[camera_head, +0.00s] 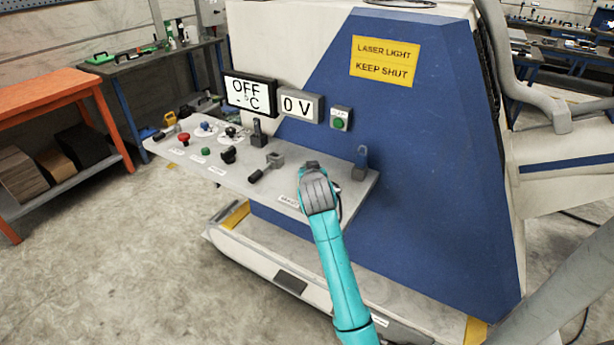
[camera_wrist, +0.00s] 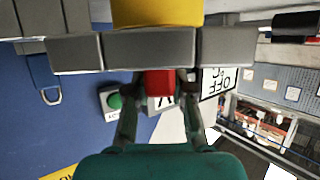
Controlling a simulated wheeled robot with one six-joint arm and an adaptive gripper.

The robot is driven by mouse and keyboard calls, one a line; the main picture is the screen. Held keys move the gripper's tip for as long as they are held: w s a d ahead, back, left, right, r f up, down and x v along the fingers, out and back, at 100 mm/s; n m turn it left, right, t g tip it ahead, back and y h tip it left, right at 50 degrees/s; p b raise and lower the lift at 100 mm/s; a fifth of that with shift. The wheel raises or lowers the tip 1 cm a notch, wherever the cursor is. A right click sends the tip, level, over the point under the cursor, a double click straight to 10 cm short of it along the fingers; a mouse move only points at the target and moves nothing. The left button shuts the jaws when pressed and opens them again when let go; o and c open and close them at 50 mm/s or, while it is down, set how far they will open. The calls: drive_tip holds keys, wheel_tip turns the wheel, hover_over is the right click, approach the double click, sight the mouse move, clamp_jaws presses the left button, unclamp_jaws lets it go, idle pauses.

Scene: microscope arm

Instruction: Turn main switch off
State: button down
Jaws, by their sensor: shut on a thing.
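In the wrist view, a red handle (camera_wrist: 159,84) lies between the two dark fingers of my gripper (camera_wrist: 159,76), which is shut on it. A yellow part (camera_wrist: 157,12) shows at the top, above a row of grey blocks (camera_wrist: 125,49). The red and yellow parts look like the main switch. In the head view my gripper (camera_head: 314,180) is over the right part of the control panel (camera_head: 215,172) and hides the switch there. The handle's exact turn angle cannot be told.
A display (camera_head: 250,92) reads OFF °C and another (camera_head: 300,106) reads 0 V. A box with a green button (camera_head: 340,118) is on the blue wall. A grey padlock-like part (camera_head: 360,164) stands right of my gripper, a lever (camera_head: 266,168) left. A red button (camera_head: 183,138) is farther left.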

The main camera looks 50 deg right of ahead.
drive_tip(key=n+t+y, duration=0.1)
drive_tip(key=n+y, duration=0.2)
drive_tip(key=n+t+y, duration=0.2)
drive_tip(key=n+y, duration=0.1)
drive_tip(key=shift+d, duration=0.1)
drive_tip(key=n+y, duration=0.5)
drive_tip(key=shift+y, duration=0.4)
drive_tip(key=shift+f, duration=0.1)
drive_tip(key=c, duration=1)
unclamp_jaws()
drive_tip(key=v, duration=1.2)
drive_tip(key=shift+f, duration=0.1)
